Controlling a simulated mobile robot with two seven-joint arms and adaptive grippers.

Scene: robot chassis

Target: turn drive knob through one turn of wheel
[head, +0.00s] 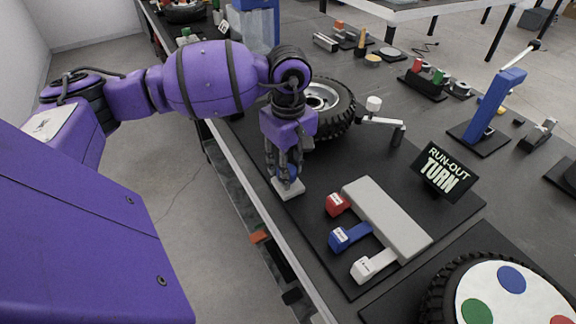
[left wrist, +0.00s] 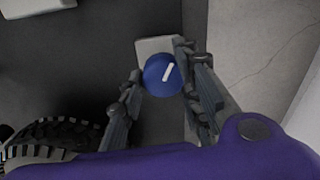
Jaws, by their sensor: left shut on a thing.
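The drive knob is a blue round knob with a white mark, seen in the left wrist view (left wrist: 161,75), on a pale grey block (head: 289,189). My left gripper (head: 285,168) comes down on it from above. In the left wrist view its fingers (left wrist: 160,82) sit on both sides of the knob, shut on it. In the head view the fingers largely hide the knob. The white mark is slanted in the left wrist view. The wheel (head: 326,100), a black tyre with a silver rim, stands just behind the gripper. My right gripper is not in view.
A "RUN-OUT TURN" sign (head: 446,172) stands to the right. Red (head: 338,204), blue (head: 350,236) and white (head: 373,265) tagged pieces lie by a grey block (head: 388,220). A gauge arm (head: 384,118) stands beside the wheel. A second tyre with coloured dots (head: 500,290) is at the front right.

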